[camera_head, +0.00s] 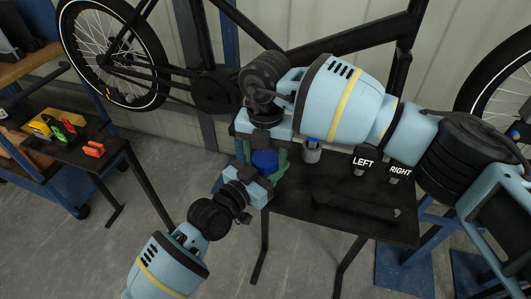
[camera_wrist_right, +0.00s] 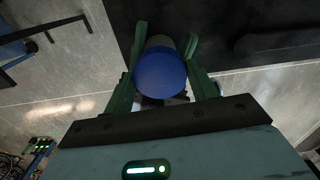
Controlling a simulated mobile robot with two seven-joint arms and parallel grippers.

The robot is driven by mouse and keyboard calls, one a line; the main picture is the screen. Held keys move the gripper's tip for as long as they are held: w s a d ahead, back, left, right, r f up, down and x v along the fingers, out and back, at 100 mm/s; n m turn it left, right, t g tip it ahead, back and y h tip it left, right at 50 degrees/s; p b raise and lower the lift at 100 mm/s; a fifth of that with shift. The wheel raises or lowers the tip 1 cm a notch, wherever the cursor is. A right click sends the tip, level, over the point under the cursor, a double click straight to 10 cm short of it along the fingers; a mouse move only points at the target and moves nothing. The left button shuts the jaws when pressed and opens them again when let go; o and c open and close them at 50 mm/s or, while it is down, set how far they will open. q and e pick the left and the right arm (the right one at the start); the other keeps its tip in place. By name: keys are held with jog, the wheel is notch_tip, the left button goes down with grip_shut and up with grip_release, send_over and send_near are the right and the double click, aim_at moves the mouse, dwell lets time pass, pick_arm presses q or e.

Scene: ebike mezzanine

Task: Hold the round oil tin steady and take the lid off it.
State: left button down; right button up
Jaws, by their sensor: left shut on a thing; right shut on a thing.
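The blue lid (camera_head: 264,160) of the round oil tin shows between the grippers at the left end of the dark table. In the right wrist view the lid (camera_wrist_right: 161,74) is a round blue disc, with a bit of the greyish tin (camera_wrist_right: 160,42) behind it. My right gripper (camera_head: 270,151) comes from above, its green fingers shut on the lid's sides. My left gripper (camera_head: 259,181) comes from the lower left and is shut at the tin, below the lid. The grippers hide most of the tin; I cannot tell whether lid and tin are apart.
A long dark tool (camera_head: 355,207) lies in front. A bike frame is behind.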

pick_arm(q)
jog(key=shift+a, duration=0.1)
pick_arm(e)
jog(key=shift+d+n, duration=0.1)
jog(key=shift+n, duration=1.3)
pick_arm(q)
jog(key=shift+w, duration=0.1)
pick_arm(e)
jog(key=o, duration=0.9)
jog(key=shift+o, duration=0.9)
jog(key=shift+r, duration=0.15)
jog(key=shift+r, duration=2.15)
jog(key=shift+r+m, duration=1.7)
jog(key=shift+r, duration=0.05)
jog(key=shift+c, duration=0.2)
jog(key=shift+f, duration=4.05)
